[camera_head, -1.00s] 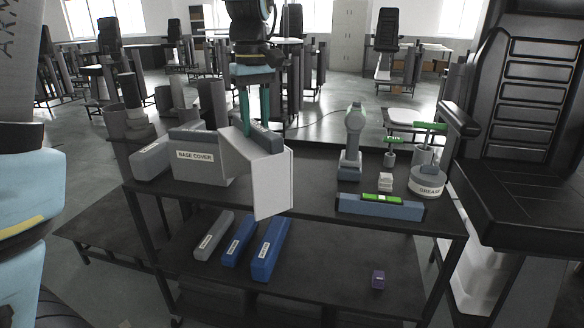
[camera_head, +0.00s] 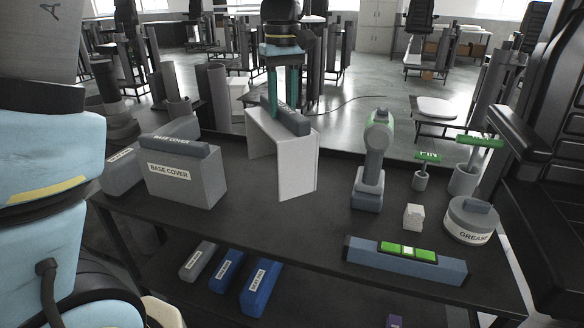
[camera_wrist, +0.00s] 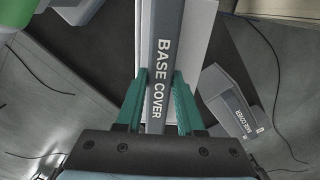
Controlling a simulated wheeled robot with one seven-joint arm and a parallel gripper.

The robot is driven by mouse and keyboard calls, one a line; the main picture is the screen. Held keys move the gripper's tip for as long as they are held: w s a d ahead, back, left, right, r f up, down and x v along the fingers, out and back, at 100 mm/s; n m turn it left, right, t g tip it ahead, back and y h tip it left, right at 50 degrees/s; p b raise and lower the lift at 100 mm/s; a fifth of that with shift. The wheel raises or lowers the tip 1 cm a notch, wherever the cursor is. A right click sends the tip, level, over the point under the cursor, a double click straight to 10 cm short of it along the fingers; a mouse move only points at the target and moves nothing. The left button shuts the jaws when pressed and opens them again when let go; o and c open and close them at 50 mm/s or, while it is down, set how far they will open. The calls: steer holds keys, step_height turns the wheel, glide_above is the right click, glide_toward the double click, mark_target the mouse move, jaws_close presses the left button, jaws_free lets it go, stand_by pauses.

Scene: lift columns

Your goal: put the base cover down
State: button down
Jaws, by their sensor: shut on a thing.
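My gripper (camera_head: 284,108) has two teal fingers, shut on the dark handle of a base cover (camera_head: 297,163). This cover is a light grey, bent panel, upright with its open side facing left. In the wrist view the handle (camera_wrist: 160,75), lettered BASE COVER, runs between my fingers (camera_wrist: 160,100). The cover is over the back middle of the dark table top (camera_head: 270,235). I cannot tell whether its lower edge touches the table. A second grey base cover (camera_head: 190,182) stands to its left, apart from it. It also shows in the wrist view (camera_wrist: 228,98).
A grey and green tool (camera_head: 371,160) stands to the right of the held cover. Further right are a white block (camera_head: 413,217), a grease tin (camera_head: 470,222) and a blue-grey level-like bar (camera_head: 400,262). The table's front middle is clear. A black chair (camera_head: 560,190) stands right.

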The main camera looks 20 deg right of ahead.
step_height(320, 180, down, 9)
steer(key=p, duration=0.1)
stand_by(0.3)
steer(key=c, duration=0.5)
jaws_free()
step_height(320, 180, up, 12)
steer(key=shift+r+b, duration=0.1)
steer(key=shift+b, duration=0.45)
steer(key=w+a+f, duration=0.1)
steer(key=a+f, duration=0.4)
steer(key=a, duration=0.4)
steer(key=w+a+f, duration=0.1)
steer(key=a+f, duration=0.3)
steer(key=a, duration=0.6)
steer(key=shift+m+t, duration=0.8)
steer(key=s+a+f, duration=0.2)
steer(key=a, duration=0.2)
steer(key=s+a+f, duration=0.2)
steer(key=a, duration=0.2)
steer(key=s+a+f, duration=0.2)
steer(key=a, duration=0.2)
steer(key=shift+s+a+f, duration=0.1)
steer(key=shift+s+f, duration=0.05)
steer(key=shift+f, duration=0.05)
